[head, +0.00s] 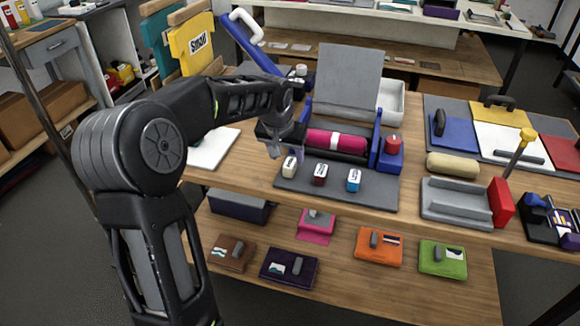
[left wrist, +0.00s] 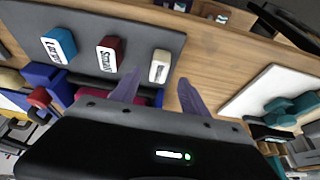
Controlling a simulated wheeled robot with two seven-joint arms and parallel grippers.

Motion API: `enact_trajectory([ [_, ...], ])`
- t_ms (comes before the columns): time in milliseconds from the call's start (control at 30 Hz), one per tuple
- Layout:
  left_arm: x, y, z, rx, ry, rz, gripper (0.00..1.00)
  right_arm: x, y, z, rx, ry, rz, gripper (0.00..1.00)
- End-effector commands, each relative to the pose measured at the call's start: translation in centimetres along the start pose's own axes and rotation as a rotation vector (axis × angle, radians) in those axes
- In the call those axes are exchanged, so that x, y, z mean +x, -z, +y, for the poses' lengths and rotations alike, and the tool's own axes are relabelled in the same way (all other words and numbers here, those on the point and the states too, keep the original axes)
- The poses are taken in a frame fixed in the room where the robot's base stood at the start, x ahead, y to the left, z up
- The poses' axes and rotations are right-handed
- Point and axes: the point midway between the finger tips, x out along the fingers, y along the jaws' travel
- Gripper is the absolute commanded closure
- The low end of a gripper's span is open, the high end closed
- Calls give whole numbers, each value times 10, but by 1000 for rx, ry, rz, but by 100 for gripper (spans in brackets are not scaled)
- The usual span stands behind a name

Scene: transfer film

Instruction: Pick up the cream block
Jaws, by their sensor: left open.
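The cream block (head: 289,166) stands at the left end of a row on the grey mat (head: 335,189), with dark lettering on its face. It also shows in the left wrist view (left wrist: 159,67). A dark red block (head: 320,174) and a blue block (head: 354,180) stand to its right. My left gripper (head: 287,151) is open and empty, just above and behind the cream block in the head view. In the left wrist view its two fingers (left wrist: 160,78) point toward the cream block, which appears between their tips and beyond them. My right gripper is not in view.
A press with a magenta roller (head: 336,142) stands right behind the blocks. A red knob (head: 393,143) on a blue stand is to its right. A white sheet (head: 212,149) lies left of the gripper. A grey tray (head: 455,201) stands farther right.

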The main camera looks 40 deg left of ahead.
Motion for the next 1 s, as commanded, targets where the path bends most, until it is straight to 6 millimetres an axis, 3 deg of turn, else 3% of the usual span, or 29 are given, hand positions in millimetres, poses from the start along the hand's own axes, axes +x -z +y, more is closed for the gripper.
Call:
enact_trajectory([
  [267,4,0,0,0,0,-2,47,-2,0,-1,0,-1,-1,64],
  [633,49,0,2,0,0,-1,47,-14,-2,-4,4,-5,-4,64],
  [1000,52,0,2,0,0,0,47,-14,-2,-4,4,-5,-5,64],
])
